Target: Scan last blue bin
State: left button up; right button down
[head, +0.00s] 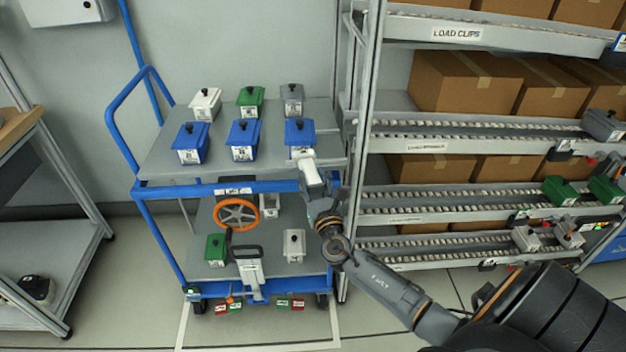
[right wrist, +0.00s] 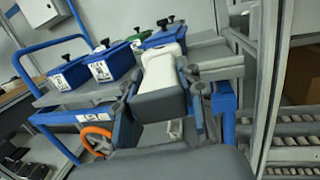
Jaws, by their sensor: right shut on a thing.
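Three blue bins with black-knobbed lids and white labels stand in the cart's front upper row: the left bin (head: 192,143), the middle bin (head: 243,140) and the right bin (head: 300,134). My right gripper (head: 314,188) is shut on a white and grey handheld scanner (head: 308,170). The scanner's white head is just in front of the right blue bin and hides part of its lower front. The scanner (right wrist: 162,70) fills the middle of the right wrist view, with the right blue bin (right wrist: 168,36) partly behind it. My left gripper is not in view.
White, green and grey bins stand behind the blue ones on the cart's upper deck (head: 160,165). The lower deck holds an orange wheel (head: 236,213) and more bins. A roller rack (head: 362,110) stands close on the right. A side bench (head: 20,130) is at left.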

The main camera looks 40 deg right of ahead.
aim_at(317, 187)
jog(key=shift+w+d, duration=0.2)
jog(key=shift+w, duration=0.4)
dwell(0.9)
dwell(0.4)
jog(key=shift+r+p+v, duration=0.15)
jog(key=shift+v, duration=1.2)
jog(key=shift+r+p+v, duration=0.2)
jog(key=shift+v, duration=1.1)
jog(key=shift+r+p+v, duration=0.15)
jog(key=shift+v, duration=1.2)
jog(key=s+a+r+n+y, duration=0.2)
jog(key=s+a+r+y, duration=0.1)
jog(key=s+a, duration=0.4)
jog(key=s+a+r+n+t+y, duration=0.1)
jog(key=s+a+r+y, duration=0.3)
jog(key=s+a, duration=0.4)
jog(key=a+n, duration=0.1)
jog(key=a, duration=0.2)
jog(key=shift+s+a+r, duration=0.2)
jog(key=shift+s+a, duration=0.05)
jog(key=shift+s, duration=0.1)
